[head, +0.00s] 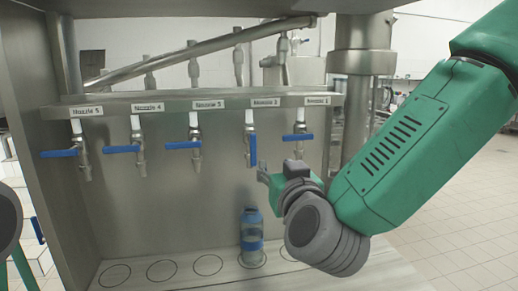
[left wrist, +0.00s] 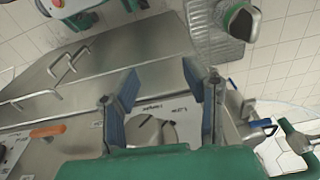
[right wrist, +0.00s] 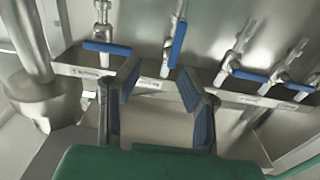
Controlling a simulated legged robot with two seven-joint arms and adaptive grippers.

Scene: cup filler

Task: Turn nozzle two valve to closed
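The nozzle 2 valve has a blue handle (head: 253,150) that hangs vertically, while the other valves' handles lie horizontal. A bottle with blue bands (head: 251,235) stands upright below it. My right gripper (head: 262,172) is just below and right of this handle. In the right wrist view, the right gripper (right wrist: 158,82) is open and empty. The upright nozzle 2 handle (right wrist: 179,43) shows beyond its fingers, nearer the right finger; I cannot tell whether they touch. My left gripper (left wrist: 160,82) is open and empty in the left wrist view, over a panel with a knob (left wrist: 145,131).
The nozzle 1 handle (head: 297,137) is close on the right and the nozzle 3 handle (head: 183,145) on the left. A labelled metal rail (head: 170,107) runs above. Circles mark the shelf (head: 225,279).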

